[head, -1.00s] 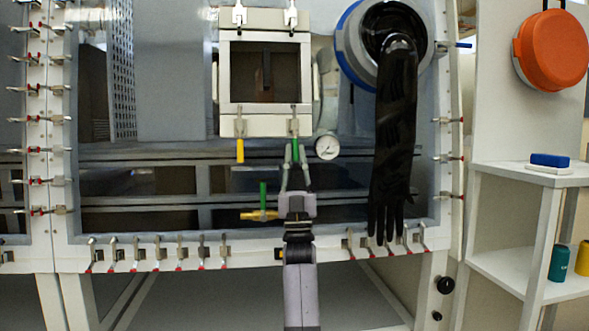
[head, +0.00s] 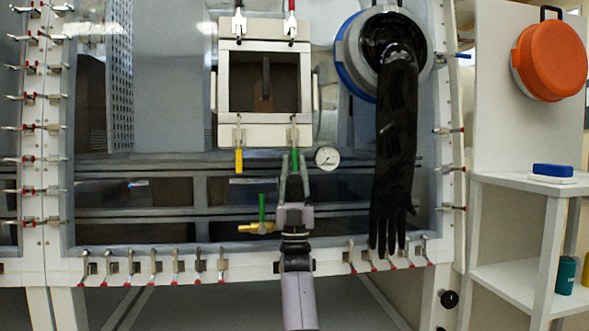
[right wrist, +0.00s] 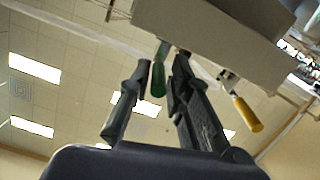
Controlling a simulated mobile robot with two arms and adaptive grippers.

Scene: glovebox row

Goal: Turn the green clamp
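The green clamp (head: 294,160) hangs at the lower right of the square framed door, handle down. In the right wrist view its green handle (right wrist: 158,80) shows between the two finger ends, with a gap visible on the left side. My right gripper (head: 294,176) is below the door, pointing up, with its fingers apart around the handle. I cannot tell whether the right finger touches it. The fingers also show in the right wrist view (right wrist: 158,92). My left gripper is in neither view.
A yellow-handled clamp (head: 239,160) hangs left of the green one. A round gauge (head: 327,157) is close on the right. A black glove (head: 391,165) hangs farther right. A brass valve with a green lever (head: 260,226) sits lower left.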

